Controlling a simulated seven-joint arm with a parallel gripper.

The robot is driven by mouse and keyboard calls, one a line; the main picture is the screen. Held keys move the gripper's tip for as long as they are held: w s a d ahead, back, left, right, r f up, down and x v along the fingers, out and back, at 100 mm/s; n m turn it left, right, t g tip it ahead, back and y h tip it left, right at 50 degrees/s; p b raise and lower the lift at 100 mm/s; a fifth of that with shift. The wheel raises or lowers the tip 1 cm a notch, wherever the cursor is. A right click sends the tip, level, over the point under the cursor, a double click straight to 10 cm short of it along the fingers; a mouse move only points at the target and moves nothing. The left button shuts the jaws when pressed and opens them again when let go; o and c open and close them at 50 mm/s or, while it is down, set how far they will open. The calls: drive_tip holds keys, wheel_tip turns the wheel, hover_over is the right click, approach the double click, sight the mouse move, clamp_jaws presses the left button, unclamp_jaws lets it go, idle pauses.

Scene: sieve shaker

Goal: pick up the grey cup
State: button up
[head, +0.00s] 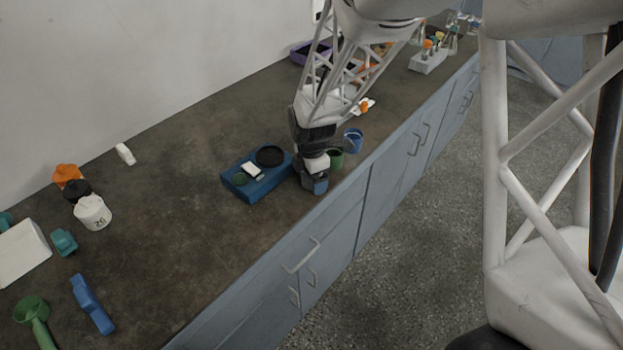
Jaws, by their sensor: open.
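I cannot make out a cup that is clearly grey in the head view; one may be hidden behind my gripper. My gripper (314,180) is open and points down near the counter's front edge. A green cup (336,159) stands just right of it, and a blue cup (353,138) stands behind that, further right. The gap between my fingers is too small and dark to show whether anything stands in it.
A blue box (250,187) with a black round dish (270,156) lies just left of my gripper. A white tub (93,212), an orange-capped container (67,174) and a blue tool (92,304) lie far left. A rack (428,61) stands at the back. The counter's middle left is clear.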

idle(0.3)
drive_tip(key=c, duration=1)
drive_tip(key=shift+c, duration=0.2)
drive_tip(key=shift+r, duration=0.1)
drive_tip(key=shift+r, duration=0.8)
wheel_tip(320, 180, up, 2)
drive_tip(key=s+d, duration=0.1)
drive_tip(key=s, duration=0.6)
drive_tip(key=s+d+r, duration=0.1)
drive_tip(key=s+d, duration=0.1)
drive_tip(key=s, duration=0.6)
drive_tip(key=shift+s+d, duration=0.25)
drive_tip(key=shift+s, duration=0.05)
drive_tip(key=shift+r, duration=0.1)
drive_tip(key=shift+w, duration=0.1)
